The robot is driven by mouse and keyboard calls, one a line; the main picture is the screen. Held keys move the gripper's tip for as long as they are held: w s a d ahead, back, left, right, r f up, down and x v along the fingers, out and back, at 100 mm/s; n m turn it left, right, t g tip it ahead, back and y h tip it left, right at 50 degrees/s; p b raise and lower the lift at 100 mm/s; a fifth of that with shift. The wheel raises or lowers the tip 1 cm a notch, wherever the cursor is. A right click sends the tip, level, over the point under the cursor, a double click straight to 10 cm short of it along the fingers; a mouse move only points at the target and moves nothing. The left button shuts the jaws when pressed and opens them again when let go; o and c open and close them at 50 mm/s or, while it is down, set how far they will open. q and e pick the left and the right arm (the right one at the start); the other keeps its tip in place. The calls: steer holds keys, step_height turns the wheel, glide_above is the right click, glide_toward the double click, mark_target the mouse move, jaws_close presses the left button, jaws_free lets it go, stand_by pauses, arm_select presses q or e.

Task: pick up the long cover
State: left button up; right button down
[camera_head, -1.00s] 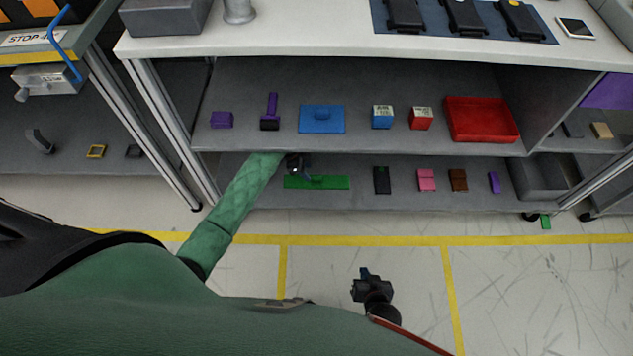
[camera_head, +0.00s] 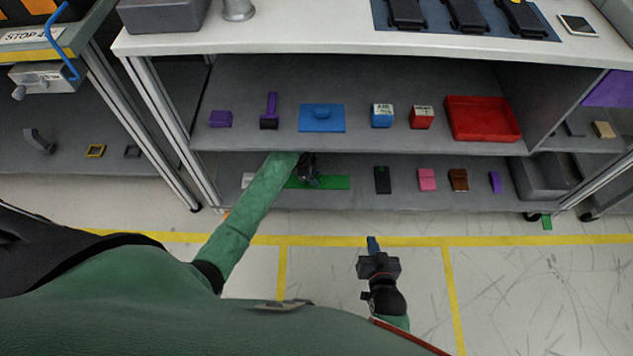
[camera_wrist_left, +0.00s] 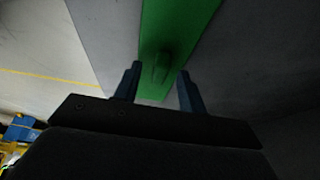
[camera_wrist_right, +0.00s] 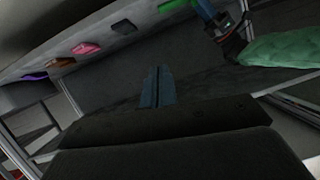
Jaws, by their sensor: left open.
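The long cover (camera_head: 335,183) is a flat green strip with a raised grip, lying on the lower shelf. My left gripper (camera_head: 309,178) is over it in the head view and hides part of it, as does my left arm. In the left wrist view the open fingers of my left gripper (camera_wrist_left: 157,74) stand on either side of the raised grip on the long cover (camera_wrist_left: 175,25). I cannot tell whether they touch it. My right gripper (camera_head: 373,243) is shut and empty, out in front of the shelf; its fingers (camera_wrist_right: 157,88) lie together in the right wrist view.
On the lower shelf, a black part (camera_head: 382,180), a pink part (camera_head: 427,180), a brown part (camera_head: 459,180) and a purple part (camera_head: 495,182) lie to the right. The upper shelf (camera_head: 270,75) is just above my left gripper and holds a blue cover (camera_head: 321,118) and a red tray (camera_head: 483,120).

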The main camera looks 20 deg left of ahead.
mark_target(320, 178)
arm_select(q)
steer(key=shift+c, duration=0.2)
jaws_close()
steer(key=shift+r, duration=0.1)
